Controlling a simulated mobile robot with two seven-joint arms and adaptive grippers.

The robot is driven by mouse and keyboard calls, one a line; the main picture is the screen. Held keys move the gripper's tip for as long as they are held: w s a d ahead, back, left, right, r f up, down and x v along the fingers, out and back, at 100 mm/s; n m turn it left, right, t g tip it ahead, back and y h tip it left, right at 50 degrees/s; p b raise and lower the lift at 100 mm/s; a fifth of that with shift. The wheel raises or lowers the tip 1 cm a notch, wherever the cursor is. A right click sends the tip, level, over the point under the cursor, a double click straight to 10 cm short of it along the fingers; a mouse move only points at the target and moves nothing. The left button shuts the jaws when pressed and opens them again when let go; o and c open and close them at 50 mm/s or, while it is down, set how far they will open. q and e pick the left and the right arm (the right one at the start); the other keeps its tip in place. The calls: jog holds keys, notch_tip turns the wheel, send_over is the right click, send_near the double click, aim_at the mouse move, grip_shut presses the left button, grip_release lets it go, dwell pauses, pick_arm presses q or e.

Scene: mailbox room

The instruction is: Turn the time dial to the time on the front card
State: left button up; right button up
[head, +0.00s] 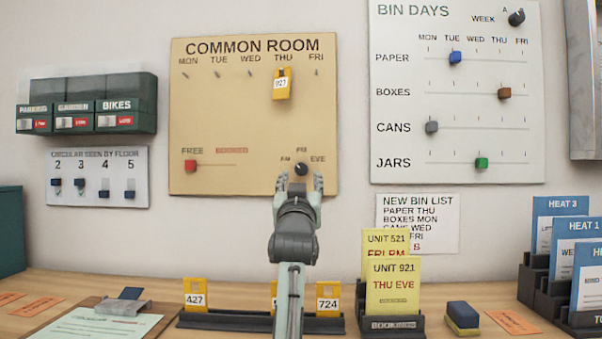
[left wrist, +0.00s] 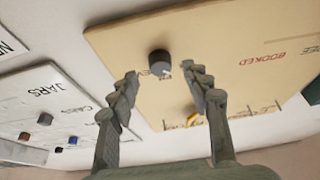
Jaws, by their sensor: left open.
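The dark round time dial (head: 301,168) is at the lower right of the tan COMMON ROOM board (head: 225,125), among the labels AM, PM and EVE. It also shows in the left wrist view (left wrist: 159,63), with a small pale mark; its exact setting is too small to tell. My left gripper (head: 299,186) is open just below the dial, its fingers spread to either side, apparently apart from it. The front card (head: 394,288) is yellow and reads UNIT 921, THU EVE. My right gripper is not in view.
A yellow 921 tag (head: 281,84) hangs under THU. The red slider (head: 190,166) is at FREE. Below stand a dark tag rack (head: 230,321), the card holder (head: 392,323) and a blue-yellow block (head: 462,316). The BIN DAYS board (head: 455,110) is to the right.

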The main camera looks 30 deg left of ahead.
aim_at(301, 171)
pick_arm(q)
jog(key=shift+x, duration=1.25)
jog(key=shift+w+a+r, duration=0.1)
jog(key=shift+w+a, duration=0.1)
jog(key=shift+w, duration=0.05)
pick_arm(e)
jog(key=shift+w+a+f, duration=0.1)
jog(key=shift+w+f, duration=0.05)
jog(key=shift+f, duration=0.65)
pick_arm(q)
jog(key=shift+c, duration=0.5)
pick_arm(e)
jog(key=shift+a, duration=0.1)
pick_arm(q)
jog(key=c, duration=0.9)
grip_shut()
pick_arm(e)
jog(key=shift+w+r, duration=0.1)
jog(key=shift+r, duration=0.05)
pick_arm(q)
jog(key=shift+p, duration=0.3)
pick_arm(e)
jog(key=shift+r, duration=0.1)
